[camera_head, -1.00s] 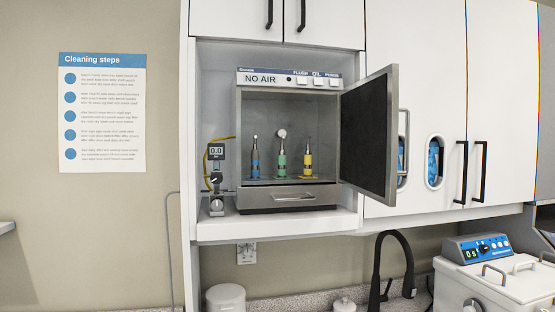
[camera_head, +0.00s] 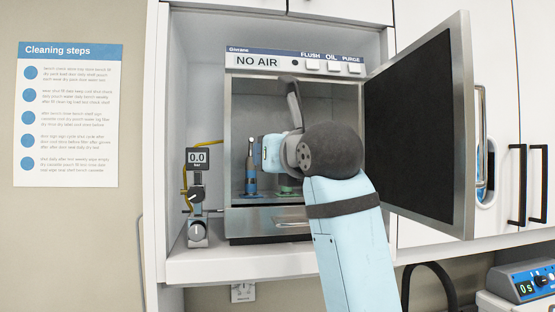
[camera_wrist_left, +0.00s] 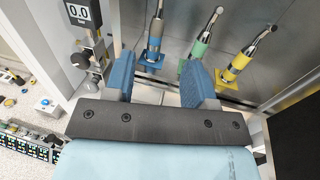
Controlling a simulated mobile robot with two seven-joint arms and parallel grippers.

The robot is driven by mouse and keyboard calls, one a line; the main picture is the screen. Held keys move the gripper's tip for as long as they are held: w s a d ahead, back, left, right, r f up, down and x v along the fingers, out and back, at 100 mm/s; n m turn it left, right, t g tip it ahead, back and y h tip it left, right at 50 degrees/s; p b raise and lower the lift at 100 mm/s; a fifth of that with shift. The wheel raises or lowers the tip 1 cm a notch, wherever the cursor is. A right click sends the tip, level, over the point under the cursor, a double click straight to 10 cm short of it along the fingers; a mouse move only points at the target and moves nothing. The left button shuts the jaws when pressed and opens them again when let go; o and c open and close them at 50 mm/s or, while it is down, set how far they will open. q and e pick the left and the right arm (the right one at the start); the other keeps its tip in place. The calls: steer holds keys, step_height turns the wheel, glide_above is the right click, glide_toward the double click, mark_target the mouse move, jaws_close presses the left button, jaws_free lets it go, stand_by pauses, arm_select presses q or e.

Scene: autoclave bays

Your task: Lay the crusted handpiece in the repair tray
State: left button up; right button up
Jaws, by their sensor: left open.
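Three handpieces stand upright on coloured bases inside the open steel cabinet (camera_head: 236,122). The blue handpiece (camera_head: 251,178) shows left of my arm and also in the left wrist view (camera_wrist_left: 155,36). The green handpiece (camera_wrist_left: 200,48) and yellow handpiece (camera_wrist_left: 236,66) stand to its right. In the head view my arm hides the yellow one and most of the green one. I cannot tell which is crusted. My left gripper (camera_wrist_left: 158,82) is open and empty, its blue fingers pointing at the blue handpiece, which shows between them. No repair tray and no right gripper are in view.
The cabinet door (camera_head: 418,125) stands open on the right, close to my arm. A gauge stand (camera_head: 197,200) with a yellow hose is left of the cabinet. The cabinet's panel (camera_head: 257,61) reads NO AIR. The white shelf (camera_head: 205,265) has a clear front edge.

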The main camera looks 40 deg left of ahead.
mark_target(251, 152)
arm_select(q)
steer(key=p+x, duration=0.4)
steer(key=x, duration=0.8)
steer(key=shift+a+r, duration=0.1)
steer(key=shift+r, duration=0.05)
steer(key=shift+w+a, duration=0.25)
steer(key=shift+a, duration=0.3)
jaws_close()
steer(key=shift+r+p, duration=1.05)
steer(key=shift+r, duration=0.9)
